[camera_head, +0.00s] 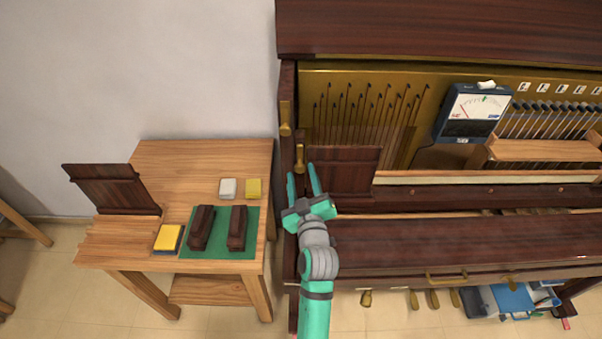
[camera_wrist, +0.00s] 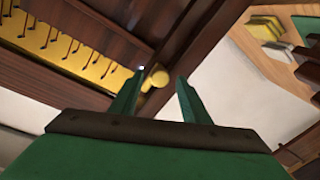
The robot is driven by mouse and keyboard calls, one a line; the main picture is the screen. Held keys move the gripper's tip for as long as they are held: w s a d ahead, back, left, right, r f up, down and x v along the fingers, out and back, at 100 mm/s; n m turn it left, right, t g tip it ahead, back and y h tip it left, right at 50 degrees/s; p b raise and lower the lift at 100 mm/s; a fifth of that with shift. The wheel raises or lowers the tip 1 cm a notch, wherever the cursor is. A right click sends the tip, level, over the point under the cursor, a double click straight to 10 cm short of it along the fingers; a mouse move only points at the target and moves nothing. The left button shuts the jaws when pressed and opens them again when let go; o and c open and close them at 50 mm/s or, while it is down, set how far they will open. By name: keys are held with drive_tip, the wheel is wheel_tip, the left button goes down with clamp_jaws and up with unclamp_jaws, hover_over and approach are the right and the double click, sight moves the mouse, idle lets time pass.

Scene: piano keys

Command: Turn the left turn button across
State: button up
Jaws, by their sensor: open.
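A small brass turn button (camera_head: 300,155) sits at the left end of the piano opening, beside the dark wooden panel (camera_head: 342,170). It looks upright in the head view, with a rounded end. My gripper (camera_head: 303,176) is open just below it, with nothing between the fingers. In the wrist view a brass piece (camera_wrist: 156,78), which seems to be this button, shows beyond and between the tips of my open gripper (camera_wrist: 157,88). I cannot tell whether a finger touches it. Another brass fitting (camera_head: 285,118) is higher on the piano's left post.
A wooden table (camera_head: 200,155) at left bears a green mat (camera_head: 222,247) with two dark blocks, plus a leaning dark panel (camera_head: 112,187) and small yellow and white blocks. A meter (camera_head: 472,115) stands inside the piano. The dark fallboard (camera_head: 450,240) lies right of my arm.

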drive_tip(key=shift+w+a, duration=0.2)
drive_tip(key=shift+w, duration=0.2)
drive_tip(key=shift+w+d, duration=0.1)
drive_tip(key=shift+w, duration=0.3)
drive_tip(key=shift+d, duration=0.1)
drive_tip(key=shift+s, duration=0.1)
drive_tip(key=c, duration=1)
